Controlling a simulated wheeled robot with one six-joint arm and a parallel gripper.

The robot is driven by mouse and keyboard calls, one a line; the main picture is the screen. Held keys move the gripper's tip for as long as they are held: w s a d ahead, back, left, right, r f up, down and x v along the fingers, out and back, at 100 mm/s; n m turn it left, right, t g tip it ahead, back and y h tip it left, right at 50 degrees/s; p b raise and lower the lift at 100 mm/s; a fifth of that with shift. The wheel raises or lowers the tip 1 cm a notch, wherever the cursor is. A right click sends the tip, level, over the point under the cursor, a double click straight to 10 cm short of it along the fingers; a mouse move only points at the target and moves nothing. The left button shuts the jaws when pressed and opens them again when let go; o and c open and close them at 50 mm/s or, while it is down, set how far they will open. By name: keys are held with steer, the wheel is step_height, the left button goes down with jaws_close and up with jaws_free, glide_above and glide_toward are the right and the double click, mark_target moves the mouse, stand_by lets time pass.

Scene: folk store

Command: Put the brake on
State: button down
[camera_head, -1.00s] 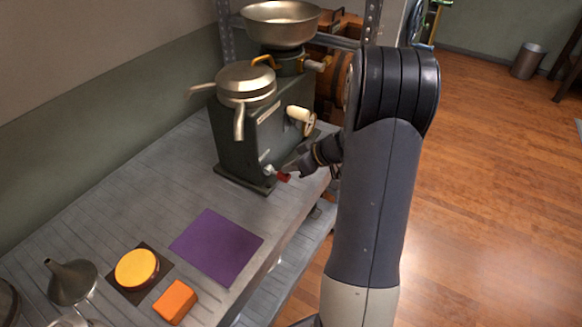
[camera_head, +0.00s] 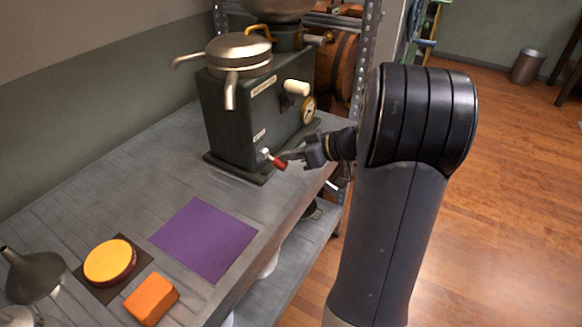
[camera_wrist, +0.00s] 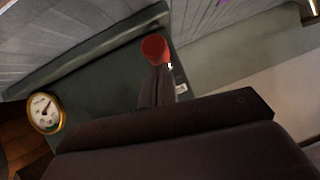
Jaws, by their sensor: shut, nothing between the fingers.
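A dark green machine (camera_head: 228,125) with metal spouts on top stands at the back of the grey table. Low on its front is a short lever with a pale base and a red knob (camera_head: 279,163), angled down and to the right; I take this to be the brake. The red knob also shows in the wrist view (camera_wrist: 155,47), just beyond the fingertips. My gripper (camera_head: 289,155) is shut and empty, its fingertips right at the knob. I cannot tell whether they touch it. The dark fingers fill the lower part of the wrist view.
A cream crank handle (camera_head: 296,87) and a round dial (camera_head: 308,110) sit above my gripper. A purple mat (camera_head: 205,238), a yellow round block (camera_head: 109,261), an orange block (camera_head: 151,299) and a funnel (camera_head: 34,274) lie nearer. A metal shelf post (camera_head: 364,60) stands behind.

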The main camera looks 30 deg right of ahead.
steer(key=shift+s+d+f+t+y+b, duration=0.1)
steer(key=shift+f+t+y+b, duration=0.6)
steer(key=shift+b, duration=2.65)
steer(key=shift+f+b, duration=0.4)
steer(key=shift+b, duration=0.65)
steer(key=shift+t+b, duration=0.5)
steer(key=shift+b, duration=0.7)
steer(key=shift+r, duration=0.1)
